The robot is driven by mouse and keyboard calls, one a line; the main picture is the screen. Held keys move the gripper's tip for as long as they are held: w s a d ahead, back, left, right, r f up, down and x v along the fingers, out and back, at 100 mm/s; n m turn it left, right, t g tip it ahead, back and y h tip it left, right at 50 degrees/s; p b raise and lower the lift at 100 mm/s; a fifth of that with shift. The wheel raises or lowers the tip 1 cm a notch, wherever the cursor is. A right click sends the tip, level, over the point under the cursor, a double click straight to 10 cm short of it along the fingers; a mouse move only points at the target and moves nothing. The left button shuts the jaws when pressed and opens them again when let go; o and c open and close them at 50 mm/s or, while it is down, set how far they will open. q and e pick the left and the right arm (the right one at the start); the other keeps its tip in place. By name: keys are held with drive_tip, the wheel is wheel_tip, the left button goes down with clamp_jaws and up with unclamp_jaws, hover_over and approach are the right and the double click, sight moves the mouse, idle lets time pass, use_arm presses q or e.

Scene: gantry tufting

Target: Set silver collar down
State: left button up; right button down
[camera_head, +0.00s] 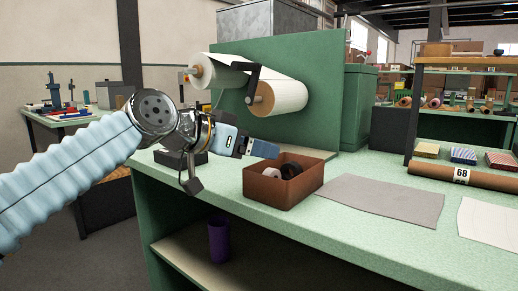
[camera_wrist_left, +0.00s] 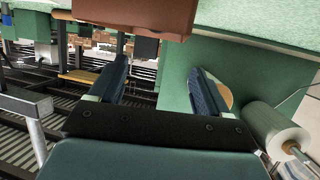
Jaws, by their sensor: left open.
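My left gripper (camera_head: 262,148) is open in the head view, beside and a little above the back left of a brown open box (camera_head: 278,193). In the left wrist view its two fingers stand apart with nothing between them (camera_wrist_left: 160,85). The box also shows at the top of that view (camera_wrist_left: 140,12). Inside the box are a black round piece (camera_head: 291,170) and a pale round piece (camera_head: 272,172); I cannot tell whether the pale one is the silver collar. No other silver collar can be made out. My right gripper is not in view.
The box stands on a green bench (camera_head: 330,235). A green upright panel (camera_head: 325,75) with white rolls (camera_head: 280,97) rises behind the gripper. A grey sheet (camera_head: 383,199) lies right of the box, and a brown tube (camera_head: 463,177) lies farther right. A purple cup (camera_head: 219,239) stands on the lower shelf.

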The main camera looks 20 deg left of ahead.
use_arm(q)
drive_tip(key=v, duration=1)
drive_tip(key=shift+f, duration=0.1)
